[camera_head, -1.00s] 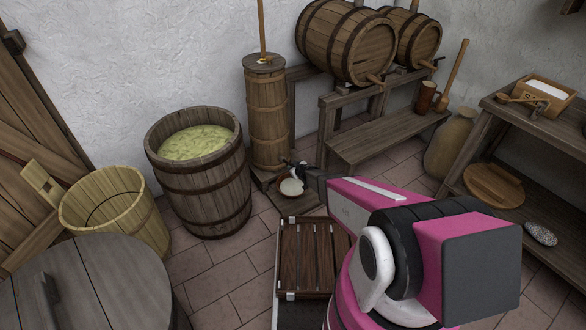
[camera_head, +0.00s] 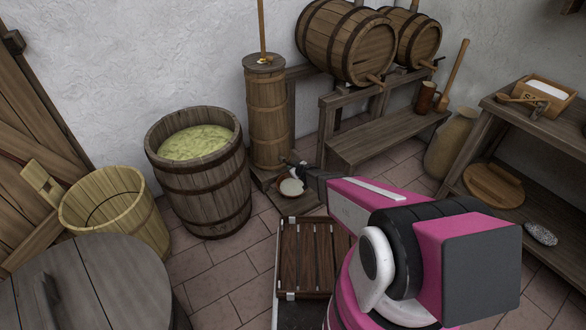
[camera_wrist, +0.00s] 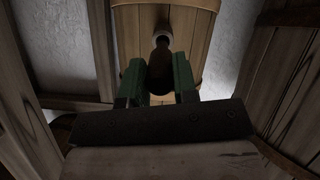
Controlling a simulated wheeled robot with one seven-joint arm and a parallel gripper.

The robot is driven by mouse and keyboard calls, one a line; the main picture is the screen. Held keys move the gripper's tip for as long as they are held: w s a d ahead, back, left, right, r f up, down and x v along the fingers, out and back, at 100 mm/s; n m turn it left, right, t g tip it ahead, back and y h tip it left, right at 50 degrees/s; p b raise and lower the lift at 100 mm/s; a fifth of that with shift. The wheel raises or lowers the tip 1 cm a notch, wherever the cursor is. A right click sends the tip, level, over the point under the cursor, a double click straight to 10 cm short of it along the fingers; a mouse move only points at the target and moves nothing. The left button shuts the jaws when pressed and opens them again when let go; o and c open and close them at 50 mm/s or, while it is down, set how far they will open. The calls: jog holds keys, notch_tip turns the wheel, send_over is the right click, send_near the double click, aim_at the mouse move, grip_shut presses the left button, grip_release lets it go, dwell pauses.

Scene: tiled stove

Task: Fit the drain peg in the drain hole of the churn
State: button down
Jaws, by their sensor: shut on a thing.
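The churn (camera_head: 267,110) is a tall, narrow wooden vessel with hoops and a staff in its lid, standing against the back wall. Its staves (camera_wrist: 135,45) fill the middle of the wrist view. My gripper (camera_head: 296,167) is low at the churn's right side. In the wrist view its green fingers (camera_wrist: 160,82) are shut on the dark drain peg (camera_wrist: 161,60), which points at the churn's wall. A pale round end (camera_wrist: 163,37) shows at the peg's far tip, against the staves. The drain hole cannot be made out, and I cannot tell whether the tip is inside it.
A white bowl (camera_head: 291,187) stands on a low wooden base below my gripper. A barrel of green mash (camera_head: 200,195) is left of the churn. A bench (camera_head: 385,140) and a barrel rack are on the right. A slatted crate (camera_head: 312,260) lies in front.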

aim_at(288, 163)
jog(key=shift+r+x, duration=0.2)
jog(key=shift+x, duration=0.95)
jog(key=shift+r+x, duration=0.2)
jog(key=shift+x, duration=0.95)
jog(key=c, duration=0.8)
grip_release()
jog(key=shift+w+a, duration=0.15)
jog(key=shift+a, duration=0.05)
jog(key=v, duration=1.1)
